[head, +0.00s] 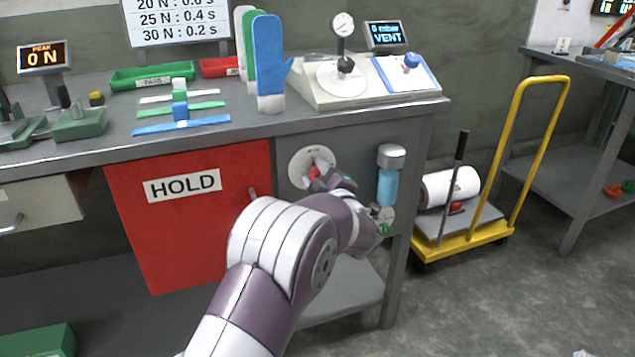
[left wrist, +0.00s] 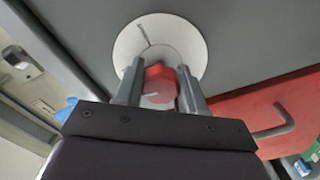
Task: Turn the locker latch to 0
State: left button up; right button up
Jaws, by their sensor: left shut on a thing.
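The locker latch is a red knob (head: 315,172) on a round pale dial (head: 299,166), set in the grey panel below the bench top. In the left wrist view, my left gripper (left wrist: 158,88) is shut on the red knob (left wrist: 158,80), one finger on each side. The dial's writing is too small to read. In the head view, my left gripper (head: 319,174) partly covers the knob and dial. My right gripper is not in view.
The red locker door (head: 190,240) marked HOLD, with a handle (left wrist: 275,128), is beside the dial. A blue bottle-like fixture (head: 388,180) is on the panel to the right. A yellow cart (head: 460,240) stands on the floor further right.

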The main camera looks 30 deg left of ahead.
pick_arm(q)
jog(key=shift+f+n+b, duration=0.15)
jog(key=shift+n+b, duration=0.35)
jog(key=shift+n, duration=0.3)
jog(key=o, duration=1.1)
jog(key=shift+c, duration=0.2)
jog(key=p+v, duration=0.3)
jog(key=v, duration=0.9)
jog(key=shift+s+d+p, duration=0.25)
jog(key=shift+s+p, duration=0.05)
jog(key=shift+s, duration=0.05)
